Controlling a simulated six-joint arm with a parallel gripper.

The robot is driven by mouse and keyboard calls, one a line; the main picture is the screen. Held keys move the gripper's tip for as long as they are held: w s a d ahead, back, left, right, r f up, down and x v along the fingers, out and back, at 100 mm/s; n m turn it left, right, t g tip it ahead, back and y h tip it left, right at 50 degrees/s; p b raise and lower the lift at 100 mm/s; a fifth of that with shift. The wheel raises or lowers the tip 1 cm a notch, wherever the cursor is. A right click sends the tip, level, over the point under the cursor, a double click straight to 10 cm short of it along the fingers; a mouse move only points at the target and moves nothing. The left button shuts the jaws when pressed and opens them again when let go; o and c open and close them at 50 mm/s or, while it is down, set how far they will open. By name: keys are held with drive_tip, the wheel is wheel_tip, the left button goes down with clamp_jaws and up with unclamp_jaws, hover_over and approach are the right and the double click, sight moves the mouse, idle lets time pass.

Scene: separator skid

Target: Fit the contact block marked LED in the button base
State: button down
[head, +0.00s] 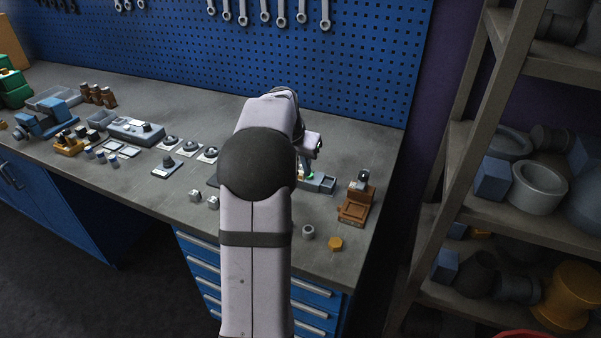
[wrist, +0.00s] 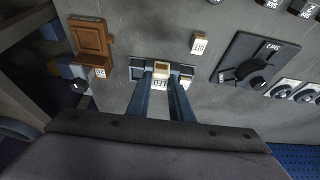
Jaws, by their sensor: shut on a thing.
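In the wrist view my gripper (wrist: 161,90) is shut on a small pale block (wrist: 161,77) with a yellowish top and a white tag. The tag is too small to read surely, so I cannot tell if it says LED. The block is held over the middle of a grey-blue holder with compartments (wrist: 137,68), which also shows in the head view (head: 326,184). I cannot tell whether the block is above it or inside it. Another tagged pale block (wrist: 200,44) lies apart on the bench. In the head view my arm hides most of the gripper.
A brown box (wrist: 88,36) stands beside the holder, also in the head view (head: 352,212). A dark plate with a knob (wrist: 250,68) lies on the other side. A grey ring (head: 308,232) and an orange nut (head: 335,243) lie near the front edge.

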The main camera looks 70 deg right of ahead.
drive_tip(key=shift+s+d+r+p, duration=0.1)
drive_tip(key=shift+s+r+p, duration=0.3)
drive_tip(key=shift+r+p, duration=0.2)
drive_tip(key=s+d+f+m+p, duration=0.25)
drive_tip(key=s+p, duration=0.35)
drive_tip(key=p, duration=0.3)
drive_tip(key=w+d+n, duration=0.1)
drive_tip(key=d+n, duration=0.1)
drive_tip(key=d, duration=0.4)
drive_tip(key=shift+w+r, duration=0.3)
drive_tip(key=shift+w, duration=0.05)
drive_tip(key=shift+f+n, duration=0.1)
drive_tip(key=shift+n, duration=0.15)
drive_tip(key=shift+f+b, duration=1.95)
drive_tip(key=shift+f, duration=0.65)
